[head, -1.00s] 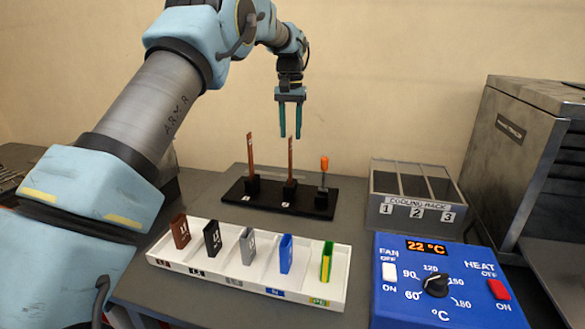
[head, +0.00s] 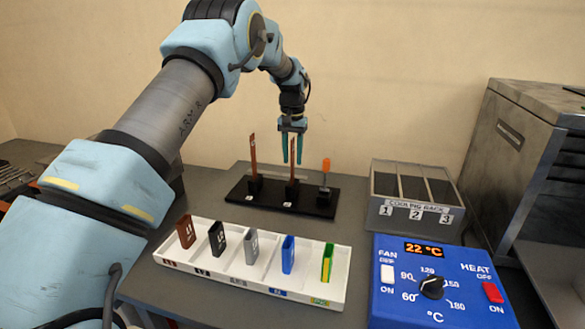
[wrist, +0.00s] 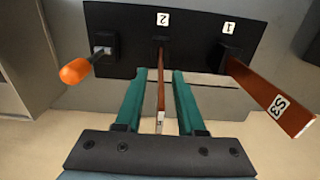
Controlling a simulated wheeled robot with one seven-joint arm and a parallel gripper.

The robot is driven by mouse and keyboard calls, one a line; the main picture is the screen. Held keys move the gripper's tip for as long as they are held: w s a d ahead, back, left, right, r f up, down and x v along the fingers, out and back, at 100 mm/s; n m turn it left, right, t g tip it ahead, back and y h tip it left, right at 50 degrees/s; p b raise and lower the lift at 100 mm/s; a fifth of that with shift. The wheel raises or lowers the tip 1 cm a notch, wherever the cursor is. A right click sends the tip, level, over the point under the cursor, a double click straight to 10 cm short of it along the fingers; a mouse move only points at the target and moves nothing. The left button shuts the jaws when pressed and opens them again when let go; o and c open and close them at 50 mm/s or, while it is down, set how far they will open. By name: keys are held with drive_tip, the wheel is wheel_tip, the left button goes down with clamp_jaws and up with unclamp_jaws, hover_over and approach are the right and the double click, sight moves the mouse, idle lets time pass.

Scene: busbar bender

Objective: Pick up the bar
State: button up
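Two copper-brown bars stand upright in a black holder (head: 258,203) on the table. The middle bar (head: 293,160), in the slot marked 2, has its upper end between the fingers of my gripper (head: 292,152). In the wrist view this bar (wrist: 161,95) runs between the two green fingers (wrist: 160,100), with a gap on each side. My gripper is open. The other bar (head: 253,155), in the slot marked 1, stands to the left; the wrist view shows it (wrist: 270,95) with a label reading S3.
An orange-handled tool (head: 325,175) stands at the holder's right end. A white tray (head: 210,276) with several coloured blocks is in front. A cooling rack (head: 410,213) and a blue heater control box (head: 440,290) reading 22 °C are at right. A grey metal machine (head: 525,150) stands far right.

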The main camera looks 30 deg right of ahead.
clamp_jaws()
idle(1.2)
